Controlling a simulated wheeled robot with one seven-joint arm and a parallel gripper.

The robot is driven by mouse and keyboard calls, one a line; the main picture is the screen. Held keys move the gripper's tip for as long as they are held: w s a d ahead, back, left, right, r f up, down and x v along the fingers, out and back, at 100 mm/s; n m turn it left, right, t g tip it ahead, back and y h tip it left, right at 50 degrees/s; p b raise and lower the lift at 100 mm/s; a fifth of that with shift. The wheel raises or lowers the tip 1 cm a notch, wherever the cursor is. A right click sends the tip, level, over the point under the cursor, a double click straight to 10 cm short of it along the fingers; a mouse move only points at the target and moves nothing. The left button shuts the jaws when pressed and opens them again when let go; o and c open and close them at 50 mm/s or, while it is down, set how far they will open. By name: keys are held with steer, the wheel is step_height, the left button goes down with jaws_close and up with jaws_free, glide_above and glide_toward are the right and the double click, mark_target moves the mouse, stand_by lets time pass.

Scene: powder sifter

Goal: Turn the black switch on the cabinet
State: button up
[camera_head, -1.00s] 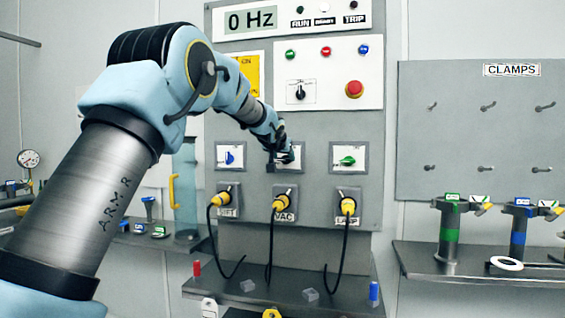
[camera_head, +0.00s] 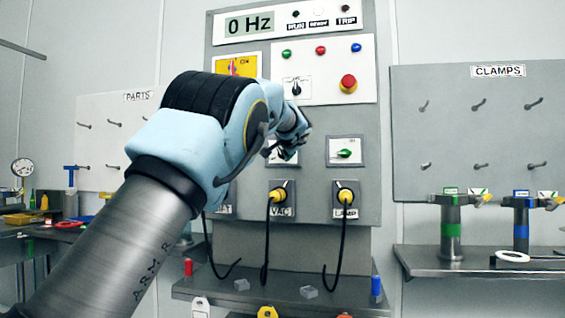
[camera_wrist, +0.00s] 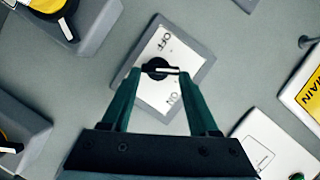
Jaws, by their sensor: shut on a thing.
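The black switch (camera_wrist: 153,67) is a round knob with a white-marked handle on a white plate (camera_wrist: 152,97) with a grey border, lettered OFF and ON. In the wrist view, my gripper (camera_wrist: 159,73) has its green fingers on either side of the knob and is shut on it. The handle lies crosswise between the fingertips. In the head view, my gripper (camera_head: 285,152) is at the middle switch plate above the VAC socket, and my arm and gripper hide most of that plate.
A green switch (camera_head: 344,153) is to the right. Yellow plugs (camera_head: 277,195) with hanging black cables sit below. A red button (camera_head: 348,82) and another black knob (camera_head: 296,90) are above. A shelf (camera_head: 215,290) juts out below; a clamps board (camera_head: 440,130) stands at right.

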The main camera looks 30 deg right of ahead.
steer(key=m+b, duration=0.2)
steer(key=f+m+t+b, duration=0.1)
steer(key=b, duration=0.2)
steer(key=shift+s+d+f+m+t, duration=0.1)
steer(key=shift+d+m+t, duration=0.05)
steer(key=shift+m+t, duration=0.2)
steer(key=shift+m+t+b, duration=0.25)
steer(key=shift+m+b, duration=0.35)
steer(key=shift+m, duration=0.05)
steer(key=o, duration=1.4)
steer(key=shift+s, duration=0.1)
